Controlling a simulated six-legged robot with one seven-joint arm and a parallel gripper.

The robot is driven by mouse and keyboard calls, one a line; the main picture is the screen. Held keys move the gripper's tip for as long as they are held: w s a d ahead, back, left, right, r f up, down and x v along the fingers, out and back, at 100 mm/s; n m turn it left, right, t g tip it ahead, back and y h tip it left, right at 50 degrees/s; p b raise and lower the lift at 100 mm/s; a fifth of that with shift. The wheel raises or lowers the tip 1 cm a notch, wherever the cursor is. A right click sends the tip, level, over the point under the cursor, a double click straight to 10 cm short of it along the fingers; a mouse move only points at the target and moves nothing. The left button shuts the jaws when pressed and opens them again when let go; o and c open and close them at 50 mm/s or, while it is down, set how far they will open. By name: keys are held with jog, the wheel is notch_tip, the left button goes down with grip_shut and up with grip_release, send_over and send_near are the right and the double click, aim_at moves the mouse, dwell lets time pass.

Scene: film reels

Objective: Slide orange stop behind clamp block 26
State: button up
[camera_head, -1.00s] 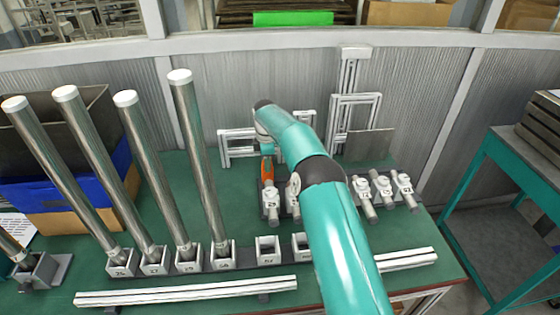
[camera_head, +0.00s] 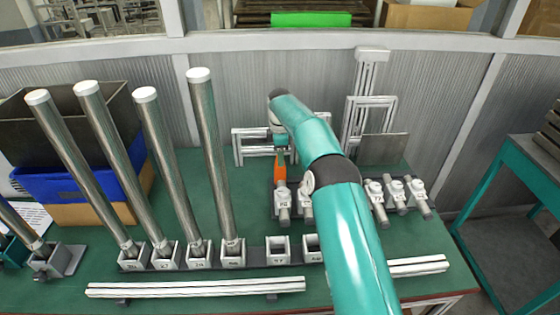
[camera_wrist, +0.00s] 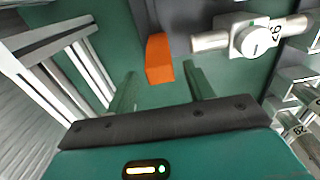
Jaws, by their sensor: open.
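The orange stop (camera_head: 280,170) lies on the green table directly behind a clamp block (camera_head: 283,199) at the left end of a row of similar blocks. In the wrist view, the orange stop (camera_wrist: 159,58) sits between the two green fingers of my gripper (camera_wrist: 160,76), with gaps at both sides. My gripper (camera_head: 281,149) is open and holds nothing. Clamp block 26 (camera_wrist: 249,38) is right of the stop in the wrist view, its number sideways. The end of its silver rod points at the stop, with a small gap between them. My arm hides some blocks in the head view.
Tall steel tubes (camera_head: 213,155) stand in numbered sockets on the left. A slotted metal frame (camera_head: 255,143) stands just behind my gripper; it also shows in the wrist view (camera_wrist: 62,62). A light rail (camera_head: 195,287) runs along the front. Bare table lies between tubes and clamp blocks.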

notch_tip(320, 180, up, 10)
dwell(0.3)
dwell(0.3)
